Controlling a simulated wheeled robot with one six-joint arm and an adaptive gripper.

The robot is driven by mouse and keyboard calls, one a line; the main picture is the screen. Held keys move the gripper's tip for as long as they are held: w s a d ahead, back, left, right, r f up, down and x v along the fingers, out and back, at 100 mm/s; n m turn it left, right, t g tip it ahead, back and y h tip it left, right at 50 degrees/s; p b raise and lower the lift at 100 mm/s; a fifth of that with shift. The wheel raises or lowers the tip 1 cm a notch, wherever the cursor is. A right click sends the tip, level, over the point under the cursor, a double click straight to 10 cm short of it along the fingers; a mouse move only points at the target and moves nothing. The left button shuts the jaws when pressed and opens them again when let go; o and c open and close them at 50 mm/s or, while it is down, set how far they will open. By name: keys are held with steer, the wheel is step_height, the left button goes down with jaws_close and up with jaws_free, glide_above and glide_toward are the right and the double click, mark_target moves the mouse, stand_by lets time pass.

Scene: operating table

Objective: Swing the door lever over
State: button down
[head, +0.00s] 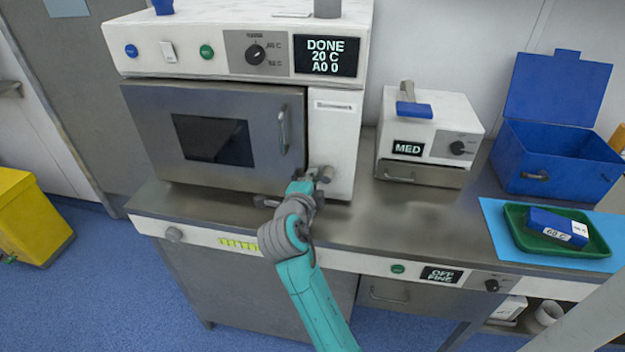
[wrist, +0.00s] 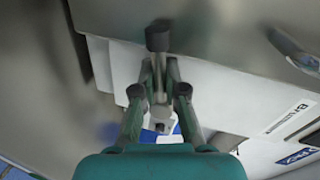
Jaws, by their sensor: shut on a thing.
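The steel door (head: 262,125) with a dark window and a vertical bar handle (head: 283,130) closes the front of the white machine. The door lever is at the lower right of the door, beside the white side panel; in the head view my gripper and wrist largely cover it. In the wrist view the lever (wrist: 158,40) shows as a dark knob end on a light shank between my fingers. My gripper (head: 318,174) is shut on the lever; its fingertips also show in the wrist view (wrist: 159,68).
The machine's display (head: 326,57) reads "DONE 20 C A0 0". A smaller white unit (head: 430,128) marked "MED" stands to the right. A blue open box (head: 550,155) and a green tray (head: 520,240) holding a blue pack are farther right. The counter between is clear.

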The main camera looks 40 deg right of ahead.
stand_by(0.3)
steer(key=c, duration=1.2)
jaws_free()
steer(key=v, duration=1.2)
